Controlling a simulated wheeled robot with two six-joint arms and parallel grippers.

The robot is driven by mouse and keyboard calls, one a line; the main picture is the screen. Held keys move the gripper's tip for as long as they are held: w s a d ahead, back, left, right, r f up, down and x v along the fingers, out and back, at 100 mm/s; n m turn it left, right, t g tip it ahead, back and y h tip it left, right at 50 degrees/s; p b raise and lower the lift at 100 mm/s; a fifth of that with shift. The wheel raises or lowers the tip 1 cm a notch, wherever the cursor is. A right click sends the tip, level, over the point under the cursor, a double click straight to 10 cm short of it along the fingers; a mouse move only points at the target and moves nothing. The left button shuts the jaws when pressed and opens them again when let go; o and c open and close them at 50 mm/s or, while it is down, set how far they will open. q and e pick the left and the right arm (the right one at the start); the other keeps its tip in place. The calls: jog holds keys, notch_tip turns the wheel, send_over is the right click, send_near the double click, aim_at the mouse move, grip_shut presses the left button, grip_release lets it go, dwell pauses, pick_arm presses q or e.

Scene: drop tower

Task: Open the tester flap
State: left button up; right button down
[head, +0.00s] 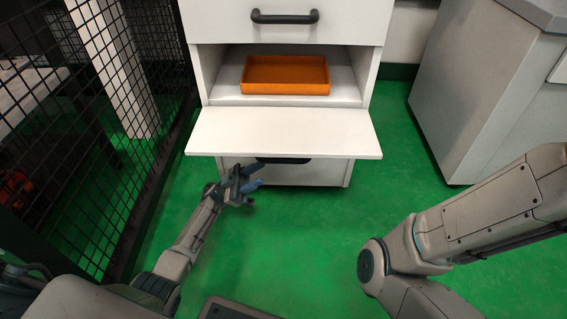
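The tester is the white cabinet (210,68) at the top centre of the head view. Its flap (280,132) is folded down and sticks out towards me, about level, so the compartment behind it is open. My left gripper (252,186) is below the flap's front edge, left of centre, with its two blue-grey fingers apart and nothing between them. I cannot tell whether it touches the flap. My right arm comes in from the right, but its gripper is outside the view.
An orange tray (287,94) sits inside the open compartment. A dark handle (285,17) is on the front above it. A black mesh fence (120,120) stands close on the left. A grey cabinet (470,105) stands at the right. Green floor between is clear.

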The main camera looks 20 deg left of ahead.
aim_at(282, 160)
pick_arm(q)
jog(key=b+x, duration=0.2)
jog(key=x, duration=0.8)
jog(key=shift+d+r, duration=0.1)
jog(key=shift+r, duration=0.05)
grip_shut()
